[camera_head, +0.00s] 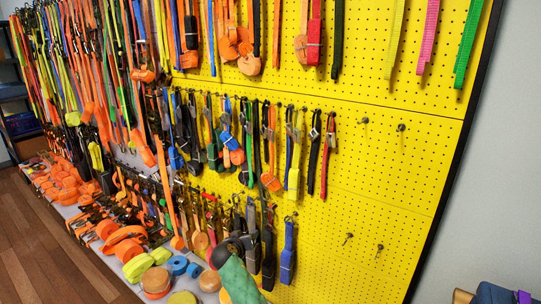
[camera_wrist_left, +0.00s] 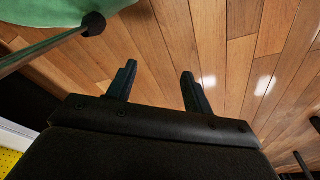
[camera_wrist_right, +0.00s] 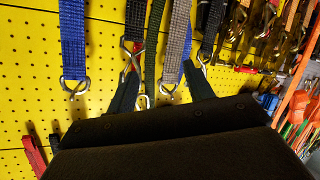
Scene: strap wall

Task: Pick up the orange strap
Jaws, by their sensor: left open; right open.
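Many orange straps show, and I cannot tell which one the task means. In the head view, an orange strap (camera_head: 167,190) hangs long at the lower left, and orange rolls (camera_head: 124,238) lie on the shelf. In the right wrist view an orange strap (camera_wrist_right: 299,88) hangs at the far right, apart from my right gripper. My right gripper (camera_wrist_right: 160,90) is open, close to hanging blue and grey straps with metal hooks. My left gripper (camera_wrist_left: 158,88) is open and empty above the wooden floor.
The yellow pegboard (camera_head: 380,165) has bare hooks on its right part. Grey straps (camera_wrist_right: 176,38) and a blue strap (camera_wrist_right: 73,38) hang by my right gripper. A green thing (camera_wrist_left: 50,20) is at upper left in the left wrist view. The wooden floor (camera_wrist_left: 225,60) there is open.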

